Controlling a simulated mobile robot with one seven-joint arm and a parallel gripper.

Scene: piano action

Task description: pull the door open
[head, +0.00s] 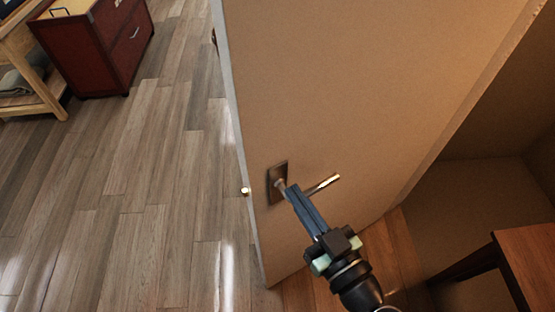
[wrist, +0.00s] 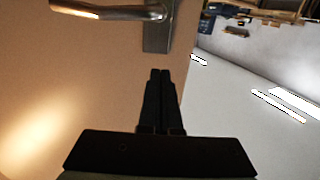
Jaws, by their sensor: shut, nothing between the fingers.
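The tan door (head: 350,90) stands ajar, its free edge with a small brass latch (head: 245,190) facing left. Its metal lever handle (head: 323,184) sticks out to the right from a dark plate (head: 277,182). The lever also shows at the top of the wrist view (wrist: 110,12), with its plate (wrist: 158,38). My gripper (head: 291,188) is shut and empty, in front of the door by the plate and the lever's base. In the wrist view my fingertips (wrist: 160,72) point at the plate's lower end, apart from the lever. I cannot tell whether they touch the door.
Wood-plank floor (head: 150,190) lies open to the left of the door. A dark red cabinet (head: 100,45) and a wooden shelf (head: 40,75) stand at the far left. A brown wooden table (head: 525,255) is at the lower right.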

